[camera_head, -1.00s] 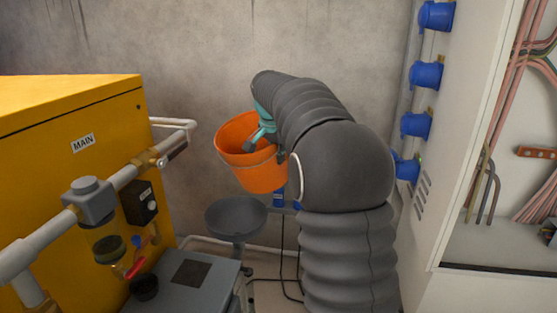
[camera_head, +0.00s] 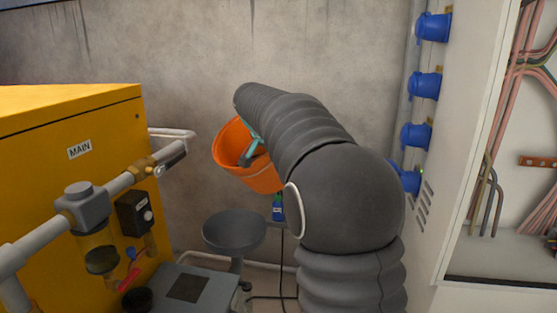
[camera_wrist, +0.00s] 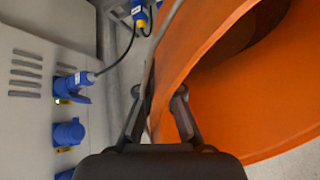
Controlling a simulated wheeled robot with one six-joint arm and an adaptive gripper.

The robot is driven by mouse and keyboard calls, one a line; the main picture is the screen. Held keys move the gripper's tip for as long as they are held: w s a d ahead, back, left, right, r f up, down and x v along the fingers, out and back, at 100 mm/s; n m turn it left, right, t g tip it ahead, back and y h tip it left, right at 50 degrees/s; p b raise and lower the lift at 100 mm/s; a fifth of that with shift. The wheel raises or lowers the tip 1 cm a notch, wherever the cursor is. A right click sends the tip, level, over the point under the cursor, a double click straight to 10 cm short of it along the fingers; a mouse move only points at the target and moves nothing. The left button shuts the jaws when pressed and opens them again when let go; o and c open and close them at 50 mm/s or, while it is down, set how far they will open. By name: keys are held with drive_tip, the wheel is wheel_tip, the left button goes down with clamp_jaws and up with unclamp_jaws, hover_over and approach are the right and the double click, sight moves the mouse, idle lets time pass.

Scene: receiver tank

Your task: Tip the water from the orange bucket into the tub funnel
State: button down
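The orange bucket (camera_head: 262,174) hangs in the air, tilted, with its mouth toward the left. My gripper (camera_head: 250,152) holds it at the rim. In the wrist view, my gripper (camera_wrist: 160,108) has one finger on each side of the wall of the orange bucket (camera_wrist: 265,105), one inside and one outside. No water shows in either view. Below and slightly left of the bucket is a dark grey round basin-like thing (camera_head: 234,232) on a stem. I cannot tell whether it is the tub funnel or a stool seat.
A yellow cabinet (camera_head: 75,180) marked MAIN, with grey piping, stands at left. A grey box (camera_head: 190,288) with a black cup (camera_head: 137,299) is below it. An open electrical cabinet (camera_head: 470,160) and blue sockets (camera_head: 425,86) stand at right. The concrete wall is close behind.

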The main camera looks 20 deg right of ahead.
drive_tip(key=shift+r+t+h+b, duration=0.3)
drive_tip(key=shift+r+b, duration=0.1)
drive_tip(key=shift+b, duration=0.5)
drive_tip(key=shift+a+r+h+b, duration=0.1)
drive_tip(key=shift+r+h+b, duration=0.2)
drive_tip(key=shift+b, duration=0.35)
drive_tip(key=shift+r+t+b, duration=0.1)
drive_tip(key=shift+t+b, duration=0.2)
drive_tip(key=shift+b, duration=0.1)
drive_tip(key=shift+r+h, duration=0.1)
drive_tip(key=shift+h, duration=0.2)
drive_tip(key=shift+r+b, duration=0.3)
drive_tip(key=shift+b, duration=0.25)
drive_tip(key=shift+s+a+r+t+h+b, duration=0.15)
drive_tip(key=shift+h+b, duration=0.1)
drive_tip(key=shift+b, duration=0.25)
drive_tip(key=shift+w+r+t+h+b, duration=0.15)
drive_tip(key=shift+h+b, duration=0.1)
drive_tip(key=shift+b, duration=0.25)
drive_tip(key=shift+s+a+r+t+h+b, duration=0.15)
drive_tip(key=shift+r+t+h+b, duration=0.15)
drive_tip(key=shift+b, duration=0.6)
drive_tip(key=shift+s+a+r+t+h+b, duration=0.15)
drive_tip(key=shift+r+h+b, duration=0.25)
drive_tip(key=shift+b, duration=0.45)
